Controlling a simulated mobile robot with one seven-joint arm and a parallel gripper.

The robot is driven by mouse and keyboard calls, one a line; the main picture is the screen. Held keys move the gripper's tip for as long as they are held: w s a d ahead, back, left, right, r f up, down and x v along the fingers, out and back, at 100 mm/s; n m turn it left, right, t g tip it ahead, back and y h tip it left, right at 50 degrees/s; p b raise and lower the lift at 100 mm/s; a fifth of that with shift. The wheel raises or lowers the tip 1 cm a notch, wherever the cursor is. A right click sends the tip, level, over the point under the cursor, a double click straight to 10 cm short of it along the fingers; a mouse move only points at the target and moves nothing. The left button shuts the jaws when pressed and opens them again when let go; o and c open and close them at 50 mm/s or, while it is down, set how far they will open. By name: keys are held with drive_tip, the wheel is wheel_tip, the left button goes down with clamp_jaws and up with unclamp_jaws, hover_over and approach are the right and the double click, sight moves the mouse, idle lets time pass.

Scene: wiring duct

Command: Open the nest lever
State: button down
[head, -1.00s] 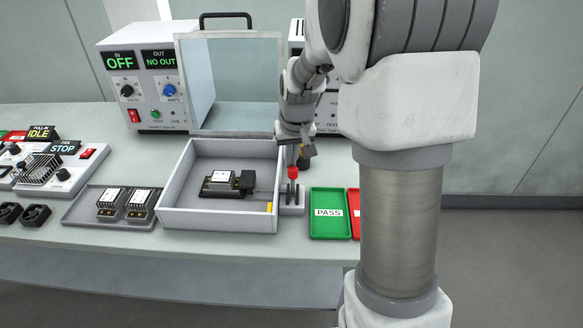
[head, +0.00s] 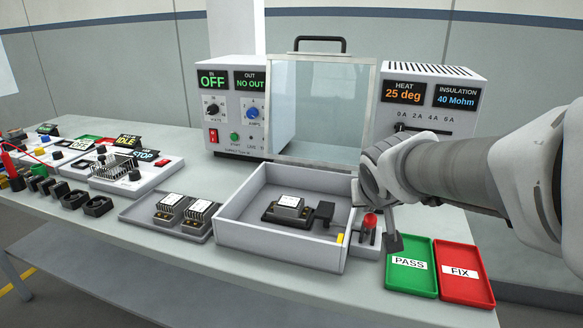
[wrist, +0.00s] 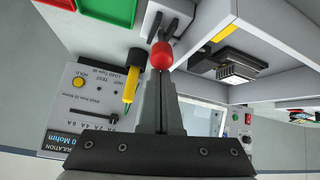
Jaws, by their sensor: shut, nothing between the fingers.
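The nest lever has a red knob (head: 370,220) and stands on a small grey base just outside the right wall of the grey open box (head: 275,246). Inside the box, a small module with a white label (head: 290,206) sits in a black nest, with a black block (head: 325,211) beside it. My gripper (wrist: 162,78) is shut and empty in the wrist view. The red knob (wrist: 162,55) shows right at its fingertips; I cannot tell whether they touch. In the head view my arm comes in from the right, its wrist just above and behind the lever.
A green PASS tray (head: 411,281) and red FIX tray (head: 463,292) lie right of the lever. A tester with displays (head: 430,100) and a clear-shielded supply (head: 232,105) stand behind. A tray of modules (head: 150,216) is left. A yellow-black pen-like tool (wrist: 131,75) is near my fingers.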

drive_tip(key=shift+s+a+f+b, duration=0.1)
drive_tip(key=shift+s+f+b, duration=0.2)
drive_tip(key=shift+b, duration=0.1)
idle(0.3)
drive_tip(key=shift+r, duration=0.1)
drive_tip(key=w+r+p, duration=0.2)
drive_tip(key=w+r, duration=0.1)
drive_tip(key=p+v, duration=0.2)
drive_tip(key=v, duration=0.7)
drive_tip(key=shift+s+f, duration=0.3)
drive_tip(key=shift+f, duration=0.05)
drive_tip(key=s+a+f+n+g+y, duration=0.1)
drive_tip(key=s+a+f, duration=0.1)
drive_tip(key=s+f, duration=0.35)
drive_tip(key=s+a+f+g+y, duration=0.1)
drive_tip(key=s+f+g, duration=0.1)
drive_tip(key=s, duration=0.7)
wheel_tip(320, 180, up, 18)
drive_tip(key=p, duration=1.8)
